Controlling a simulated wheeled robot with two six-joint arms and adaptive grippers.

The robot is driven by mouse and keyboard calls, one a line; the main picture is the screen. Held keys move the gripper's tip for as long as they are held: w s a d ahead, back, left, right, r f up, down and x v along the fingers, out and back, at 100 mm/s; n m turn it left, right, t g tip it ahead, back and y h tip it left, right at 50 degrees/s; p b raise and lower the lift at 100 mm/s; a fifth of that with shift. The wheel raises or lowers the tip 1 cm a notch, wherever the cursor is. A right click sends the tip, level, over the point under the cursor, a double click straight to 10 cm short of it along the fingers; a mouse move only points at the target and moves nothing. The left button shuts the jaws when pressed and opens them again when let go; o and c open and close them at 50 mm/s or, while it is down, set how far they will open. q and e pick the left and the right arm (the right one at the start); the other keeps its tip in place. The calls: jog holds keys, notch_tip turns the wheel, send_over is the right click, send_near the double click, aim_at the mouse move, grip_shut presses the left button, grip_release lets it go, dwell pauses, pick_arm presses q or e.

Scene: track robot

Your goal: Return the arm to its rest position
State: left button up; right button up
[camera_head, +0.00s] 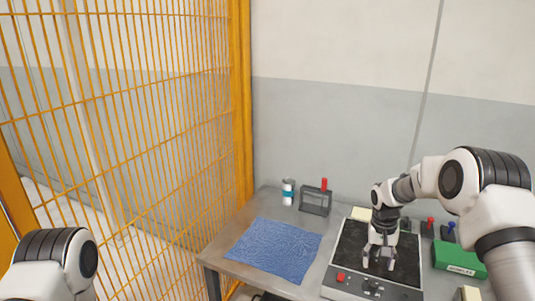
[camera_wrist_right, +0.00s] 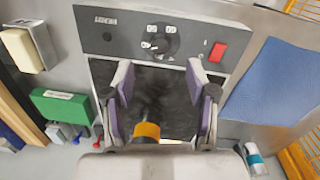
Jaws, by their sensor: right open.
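My right arm comes in from the right in the head view. Its gripper (camera_head: 378,262) points down over a black-topped device with a grey front panel (camera_head: 343,292). In the right wrist view the two purple-lined fingers (camera_wrist_right: 160,76) are spread apart, with the device's dark top behind them. A short yellow and black piece (camera_wrist_right: 147,130) shows low between the fingers; I cannot tell what it is. Whether the fingertips touch the device is unclear. Only a rounded link of my left arm shows at the lower left; the left gripper is out of frame.
A blue cloth (camera_head: 275,249) lies left on the grey table (camera_head: 232,269). Behind it stand a can (camera_head: 288,192) and a dark frame with a red-topped piece (camera_head: 316,200). A green box (camera_head: 459,259) sits right of the device. Yellow mesh fencing (camera_head: 125,110) bounds the left.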

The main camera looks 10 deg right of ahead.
jog(key=s+a+f+n+g, duration=0.15)
jog(key=s+a+f, duration=0.25)
jog(key=s+f, duration=0.55)
jog(key=s+a+f+g, duration=0.3)
jog(key=s+a+f, duration=0.2)
jog(key=s+f, duration=0.45)
jog(key=s+a+n+t, duration=0.1)
jog(key=s+a+t, duration=0.1)
jog(key=s, duration=0.7)
jog(key=s+a+n+t, duration=0.1)
jog(key=s+a+t, duration=0.1)
jog(key=s, duration=0.7)
jog(key=shift+t+y, duration=0.3)
jog(key=shift+t, duration=0.35)
jog(key=shift+r+n, duration=0.1)
jog(key=shift+n, duration=0.15)
